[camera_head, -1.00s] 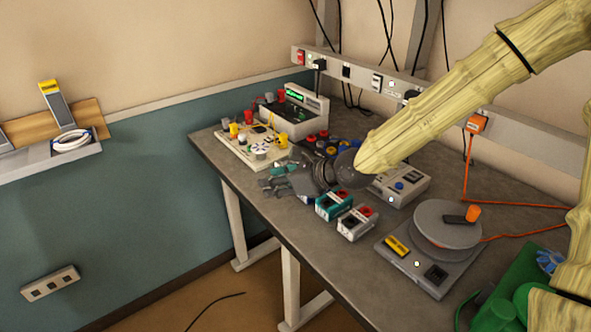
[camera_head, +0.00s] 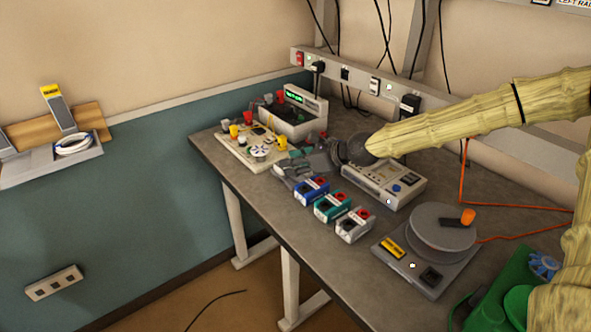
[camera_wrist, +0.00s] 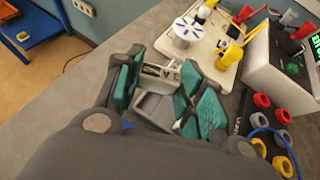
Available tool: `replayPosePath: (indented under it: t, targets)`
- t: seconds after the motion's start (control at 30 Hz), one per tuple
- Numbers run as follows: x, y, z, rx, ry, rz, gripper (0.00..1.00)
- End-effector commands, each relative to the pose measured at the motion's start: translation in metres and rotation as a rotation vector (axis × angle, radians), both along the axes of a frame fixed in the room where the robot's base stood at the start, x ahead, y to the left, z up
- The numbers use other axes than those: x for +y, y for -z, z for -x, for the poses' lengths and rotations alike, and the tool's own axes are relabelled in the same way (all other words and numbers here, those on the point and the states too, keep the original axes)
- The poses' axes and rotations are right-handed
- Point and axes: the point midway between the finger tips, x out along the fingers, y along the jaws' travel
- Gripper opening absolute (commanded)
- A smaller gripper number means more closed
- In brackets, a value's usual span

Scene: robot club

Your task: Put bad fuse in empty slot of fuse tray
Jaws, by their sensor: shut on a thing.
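My gripper (camera_head: 290,168) is over the left part of the bench, between the white circuit board and the coloured boxes. In the wrist view its teal pads (camera_wrist: 168,88) flank a pale grey piece (camera_wrist: 160,72) with dark markings, and it is shut on it. I cannot make out whether this piece is the bad fuse. A dark holder with several red and yellow round pieces (camera_wrist: 262,122) is at the right of the wrist view. I cannot tell for sure which thing is the fuse tray or where its empty slot is.
Blue (camera_head: 311,189), teal (camera_head: 332,207) and grey (camera_head: 355,225) boxes line the front edge. A white circuit board (camera_head: 252,150) and a meter (camera_head: 294,118) stand at the back left. A grey instrument (camera_head: 384,185) and a cable reel (camera_head: 443,228) are to the right.

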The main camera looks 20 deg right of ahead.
Motion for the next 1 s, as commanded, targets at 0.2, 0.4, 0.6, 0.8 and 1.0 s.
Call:
replayPosePath:
  t: [0.2, 0.4, 0.6, 0.8, 1.0]
  targets:
    - [-0.005, 0.002, -0.005, 0.001, 0.000, -0.001, 0.19]
    - [-0.005, 0.017, -0.005, 0.004, 0.001, -0.001, 0.19]
    - [-0.005, 0.031, -0.005, 0.002, 0.000, -0.002, 0.19]
    - [-0.005, 0.036, -0.005, 0.001, 0.000, -0.001, 0.19]
    - [-0.005, 0.036, -0.005, 0.001, 0.000, -0.001, 0.19]
